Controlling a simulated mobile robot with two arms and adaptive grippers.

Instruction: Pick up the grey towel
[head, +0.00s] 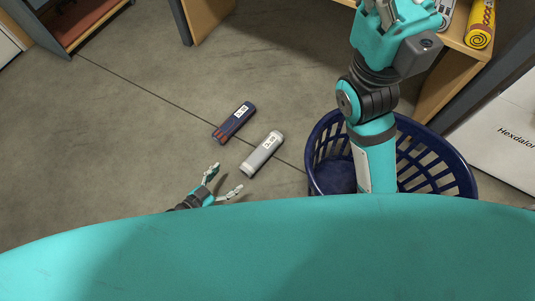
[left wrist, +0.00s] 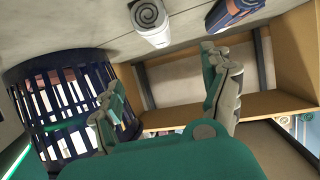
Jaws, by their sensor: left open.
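The grey towel (head: 262,153) is a rolled light-grey bundle with a white label, lying on the floor in the head view. My left gripper (head: 226,178) is open and empty, at the near left of the towel's near end, with a small gap seen between them. In the left wrist view the towel (left wrist: 151,22) shows its spiral end at the top, beyond the spread fingers of my left gripper (left wrist: 164,70). My right gripper (head: 385,8) is at the top of the head view, partly cut off, so its jaws cannot be judged.
A dark blue rolled towel (head: 233,121) with red stripes lies just beyond the grey one. A blue slatted basket (head: 436,158) stands at the right, partly behind my right arm. A wooden shelf (head: 452,85) holds a yellow roll (head: 480,24). Floor at the left is clear.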

